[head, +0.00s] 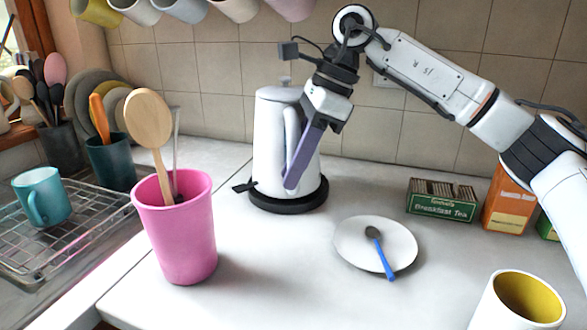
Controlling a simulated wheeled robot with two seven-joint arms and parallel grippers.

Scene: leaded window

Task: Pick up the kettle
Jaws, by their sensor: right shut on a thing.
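The white kettle (271,140) stands upright on its round black base (290,203) on the white counter, near the tiled wall. Its handle (291,130) faces right and toward the camera. My right gripper (292,184) reaches down from the upper right, its purple finger lying along the handle side of the kettle. It is shut on the kettle's handle; the finger hides part of the handle and the exact contact. My left gripper is out of view.
A pink cup (184,240) with a wooden spoon stands front left. A white plate (352,246) with a blue-handled spoon lies right of the kettle. A tea box (440,205) and a white mug (487,308) are farther right. Mugs hang above; a wire rack (95,222) is left.

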